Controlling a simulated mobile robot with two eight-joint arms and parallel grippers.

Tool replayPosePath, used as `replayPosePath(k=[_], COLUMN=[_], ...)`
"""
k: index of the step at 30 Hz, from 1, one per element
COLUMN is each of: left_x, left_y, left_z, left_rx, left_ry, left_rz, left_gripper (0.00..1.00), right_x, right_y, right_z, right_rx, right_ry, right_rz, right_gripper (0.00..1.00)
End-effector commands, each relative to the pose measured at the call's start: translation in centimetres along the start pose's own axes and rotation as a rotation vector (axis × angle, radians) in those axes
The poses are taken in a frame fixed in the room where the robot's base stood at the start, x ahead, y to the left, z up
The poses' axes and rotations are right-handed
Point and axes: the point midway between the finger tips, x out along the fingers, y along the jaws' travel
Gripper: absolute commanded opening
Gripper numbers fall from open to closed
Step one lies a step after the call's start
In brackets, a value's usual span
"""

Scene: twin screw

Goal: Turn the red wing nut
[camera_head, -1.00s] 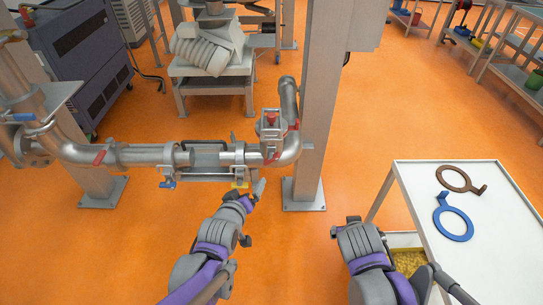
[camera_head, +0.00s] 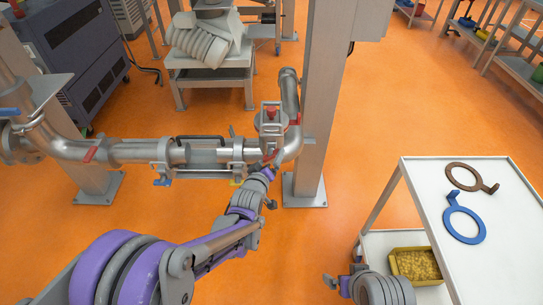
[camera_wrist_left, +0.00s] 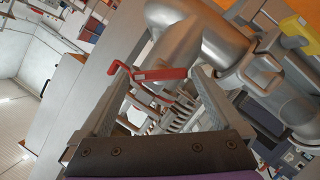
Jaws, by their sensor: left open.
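The red wing nut (camera_wrist_left: 160,74) shows in the left wrist view as a flat red bar with a bent left end. It lies across the gap between the fingertips of my left gripper (camera_wrist_left: 162,82), which is open. I cannot tell whether either fingertip touches it. In the head view my left gripper (camera_head: 272,161) is at the pipe clamp below the elbow on the right, and it largely hides the wing nut there. My right arm shows at the bottom right of the head view, but its gripper cannot be made out.
A steel pipe (camera_head: 125,152) runs left from the elbow, with another red handle (camera_head: 90,155) on it. A grey post (camera_head: 313,130) stands just right of the elbow. A white table (camera_head: 425,185) holds a blue ring tool (camera_head: 464,224) and a brown one (camera_head: 462,178).

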Motion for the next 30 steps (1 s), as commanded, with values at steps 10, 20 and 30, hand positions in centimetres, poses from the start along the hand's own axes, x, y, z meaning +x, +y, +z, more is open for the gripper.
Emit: replayPosePath(k=[10, 20, 30], left_x=[2.7, 2.7, 2.7], left_y=[0.0, 0.0, 0.0], left_z=[0.0, 0.0, 0.0], left_rx=[0.000, 0.001, 0.001], left_ry=[0.000, 0.000, 0.000], left_rz=[0.000, 0.000, -0.001], left_gripper=[1.00, 0.78, 0.29], right_x=[0.0, 0.0, 0.0], right_y=[0.0, 0.0, 0.0], right_z=[0.0, 0.0, 0.0], right_rx=[0.000, 0.000, 0.000], right_ry=[0.000, 0.000, 0.000], right_rz=[0.000, 0.000, 0.000], right_gripper=[1.00, 1.00, 1.00])
